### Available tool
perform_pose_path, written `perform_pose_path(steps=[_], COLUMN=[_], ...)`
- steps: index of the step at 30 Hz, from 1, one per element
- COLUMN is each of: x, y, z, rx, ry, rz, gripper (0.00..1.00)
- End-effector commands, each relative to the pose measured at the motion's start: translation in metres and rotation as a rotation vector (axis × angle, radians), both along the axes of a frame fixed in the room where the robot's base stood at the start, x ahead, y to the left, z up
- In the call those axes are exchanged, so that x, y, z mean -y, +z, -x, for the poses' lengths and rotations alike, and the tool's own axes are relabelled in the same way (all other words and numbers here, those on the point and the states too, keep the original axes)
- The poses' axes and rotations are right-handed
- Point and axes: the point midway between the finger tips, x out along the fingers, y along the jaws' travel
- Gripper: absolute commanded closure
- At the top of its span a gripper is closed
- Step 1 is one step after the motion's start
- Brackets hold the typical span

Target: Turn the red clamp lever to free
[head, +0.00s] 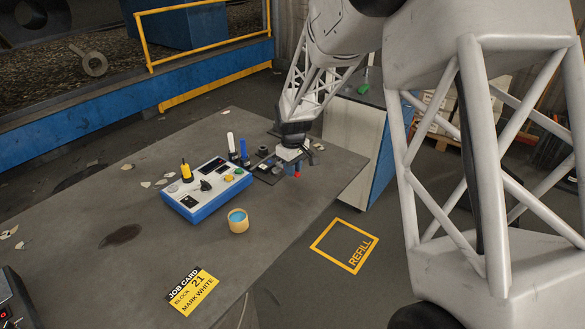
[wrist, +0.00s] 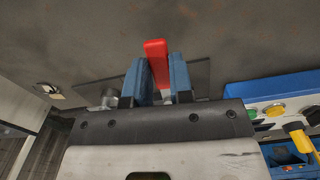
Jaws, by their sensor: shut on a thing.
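The red clamp lever (wrist: 156,62) stands between the blue fingers of my gripper (wrist: 158,78) in the wrist view. The fingers are shut on it, and its red end sticks out past the fingertips. In the head view my gripper (head: 291,163) is over the dark clamp plate (head: 266,172) at the table's far right part. The lever's pivot is hidden.
A blue control box (head: 207,187) with knobs and buttons stands left of the gripper. White (head: 231,142) and blue (head: 243,147) upright markers stand behind it. The table's right edge is close.

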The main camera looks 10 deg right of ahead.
Motion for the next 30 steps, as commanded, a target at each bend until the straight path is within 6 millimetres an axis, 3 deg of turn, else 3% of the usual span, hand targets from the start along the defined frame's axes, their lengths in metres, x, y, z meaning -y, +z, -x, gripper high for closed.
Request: perform_pose_path(steps=[2, 3, 7, 20, 30], x=[-0.001, -0.001, 0.0, 0.0, 0.0], y=[0.001, 0.001, 0.001, 0.004, 0.038], z=[-0.001, -0.001, -0.001, 0.0, -0.001], rx=[0.004, 0.004, 0.002, 0.001, 0.004], ry=[0.0, 0.0, 0.0, -0.001, -0.001], rz=[0.0, 0.0, -0.001, 0.0, 0.0], gripper=[1.0, 0.74, 0.54, 0.53, 0.53])
